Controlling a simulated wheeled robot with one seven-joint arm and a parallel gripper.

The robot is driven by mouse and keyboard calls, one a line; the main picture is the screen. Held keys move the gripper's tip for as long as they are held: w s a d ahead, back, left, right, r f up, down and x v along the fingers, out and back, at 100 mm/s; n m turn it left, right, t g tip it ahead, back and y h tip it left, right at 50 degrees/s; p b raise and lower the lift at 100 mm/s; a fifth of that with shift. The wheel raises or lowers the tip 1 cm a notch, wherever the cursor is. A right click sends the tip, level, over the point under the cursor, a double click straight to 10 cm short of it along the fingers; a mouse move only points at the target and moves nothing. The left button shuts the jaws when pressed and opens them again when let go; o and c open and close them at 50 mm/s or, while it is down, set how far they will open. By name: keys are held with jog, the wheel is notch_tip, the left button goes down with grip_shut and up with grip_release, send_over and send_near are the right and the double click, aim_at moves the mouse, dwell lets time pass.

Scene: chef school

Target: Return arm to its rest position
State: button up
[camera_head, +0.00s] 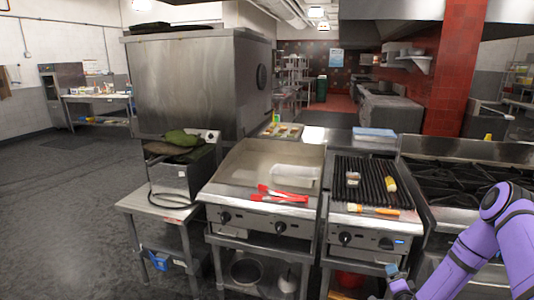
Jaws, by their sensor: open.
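My purple arm reaches in from the right edge and bends down to the lower right of the view.
A stove (464,182) stands behind my arm. Open floor lies left.

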jog(key=w+a+r+n+g+y, duration=0.1)
jog(key=w+r+n+g+y, duration=0.15)
jog(key=r, duration=0.65)
jog(key=w+a+r+n+g+y, duration=0.1)
jog(key=w+a+r+n, duration=0.2)
jog(key=r, duration=0.6)
jog(key=s+a+r+n+g+h, duration=0.1)
jog(key=s+a+r+n+g, duration=0.15)
jog(key=r, duration=0.75)
jog(key=s+a+r+n+g, duration=0.15)
jog(key=s+r, duration=0.25)
jog(key=r, duration=0.6)
jog(key=s+a+r+n+g, duration=0.2)
jog(key=s+a+r, duration=0.2)
jog(key=s+r, duration=0.9)
jog(key=s+a+r+n+g, duration=0.1)
jog(key=s, duration=1.1)
jog(key=s+a+r+n+g, duration=0.1)
jog(key=s+a, duration=0.1)
jog(key=s, duration=1)
jog(key=shift+a, duration=0.25)
